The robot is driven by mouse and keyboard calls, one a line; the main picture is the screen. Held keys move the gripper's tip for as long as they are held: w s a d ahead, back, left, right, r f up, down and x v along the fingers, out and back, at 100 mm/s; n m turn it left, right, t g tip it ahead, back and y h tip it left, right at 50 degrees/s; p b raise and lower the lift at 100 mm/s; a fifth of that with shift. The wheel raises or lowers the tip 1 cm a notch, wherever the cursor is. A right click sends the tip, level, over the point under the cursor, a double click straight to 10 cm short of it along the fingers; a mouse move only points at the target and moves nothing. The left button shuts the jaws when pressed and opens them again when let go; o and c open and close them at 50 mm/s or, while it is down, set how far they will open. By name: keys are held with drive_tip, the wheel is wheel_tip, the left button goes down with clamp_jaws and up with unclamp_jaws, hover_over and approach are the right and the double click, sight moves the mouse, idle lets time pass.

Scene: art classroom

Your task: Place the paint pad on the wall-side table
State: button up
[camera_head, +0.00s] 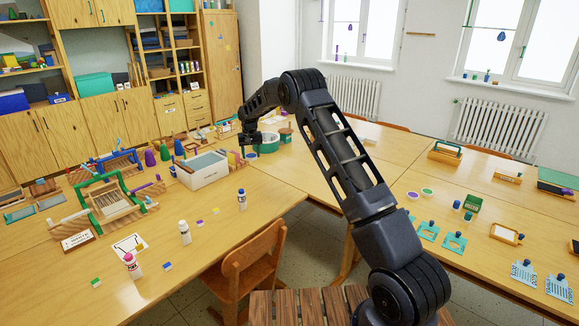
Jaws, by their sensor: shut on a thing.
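My gripper (249,141) is far from the camera, at the end of my outstretched arm, low over the far end of the left table (190,245). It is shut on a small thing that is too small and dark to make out. I cannot tell whether this is the paint pad. I cannot tell which table top counts as the wall-side one.
A white box (203,172) stands left of the gripper. A green-framed loom (108,203), bottles and small blocks crowd the left table. A wooden chair (254,262) stands between the tables. A wooden carrier (445,152) is on the right table, with bare wood around it.

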drive_tip(key=shift+r, duration=0.15)
drive_tip(key=shift+d, duration=0.15)
drive_tip(key=w+d+m+h, duration=0.15)
drive_tip(key=d+m, duration=0.25)
drive_tip(key=d, duration=2.1)
drive_tip(key=w+d+m+y, duration=0.15)
drive_tip(key=d+m, duration=0.25)
drive_tip(key=d, duration=2)
drive_tip(key=m+g+h, duration=0.1)
drive_tip(key=m+h, duration=0.1)
drive_tip(key=m, duration=0.6)
hover_over(432, 204)
drive_tip(key=f, duration=1.9)
drive_tip(key=shift+s+a+f, duration=0.15)
drive_tip(key=shift+a+f, duration=0.2)
drive_tip(key=shift+f, duration=0.05)
drive_tip(key=shift+f, duration=0.15)
drive_tip(key=o, duration=1)
